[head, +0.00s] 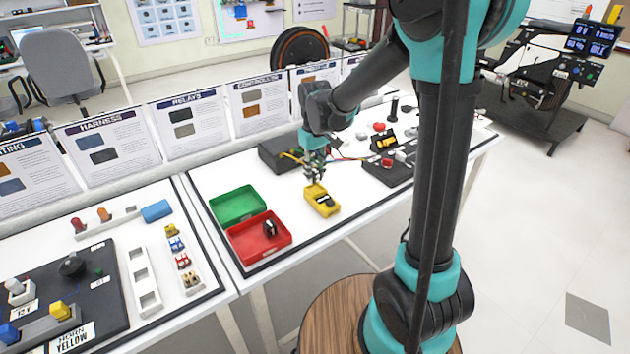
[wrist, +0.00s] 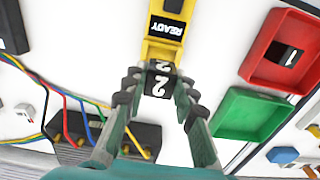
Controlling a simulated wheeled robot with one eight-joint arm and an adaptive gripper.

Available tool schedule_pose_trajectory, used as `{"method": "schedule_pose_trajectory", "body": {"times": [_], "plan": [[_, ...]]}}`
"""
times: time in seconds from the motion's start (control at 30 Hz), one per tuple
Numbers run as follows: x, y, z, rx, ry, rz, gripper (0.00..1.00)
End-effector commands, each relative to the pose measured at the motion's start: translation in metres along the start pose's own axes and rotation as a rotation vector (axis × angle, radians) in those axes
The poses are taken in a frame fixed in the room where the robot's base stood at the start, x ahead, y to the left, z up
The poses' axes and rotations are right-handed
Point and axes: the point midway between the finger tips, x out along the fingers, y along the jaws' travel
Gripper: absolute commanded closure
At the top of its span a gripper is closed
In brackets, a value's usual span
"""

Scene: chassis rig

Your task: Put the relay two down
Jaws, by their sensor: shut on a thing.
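Relay two is a small black block (wrist: 158,84) marked with a white 2, between my gripper's fingers in the wrist view. The holder also shows in the wrist view (wrist: 163,50), with a black READY label. The relay is right at the holder's end; I cannot tell whether it rests in it.
A green tray (head: 237,204) and a red tray (head: 250,252) lie left of the holder. The red tray holds a block marked 1 (wrist: 290,56). A black box (head: 285,152) with coloured wires stands behind. White table is clear around the holder.

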Motion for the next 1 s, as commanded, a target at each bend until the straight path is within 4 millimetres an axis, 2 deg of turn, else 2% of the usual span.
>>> {"method": "schedule_pose_trajectory", "body": {"times": [0.23,0.67,0.7,0.83,1.0], "plan": [[0.031,0.0,0.0,0.0,0.0,0.0,1.0],[0.037,0.0,0.0,0.0,0.0,0.0,1.0],[0.036,0.0,0.0,0.0,0.0,0.0,0.69],[0.036,0.0,0.0,0.0,0.0,0.0,0.53],[0.036,0.0,0.0,0.0,0.0,0.0,0.53]]}}
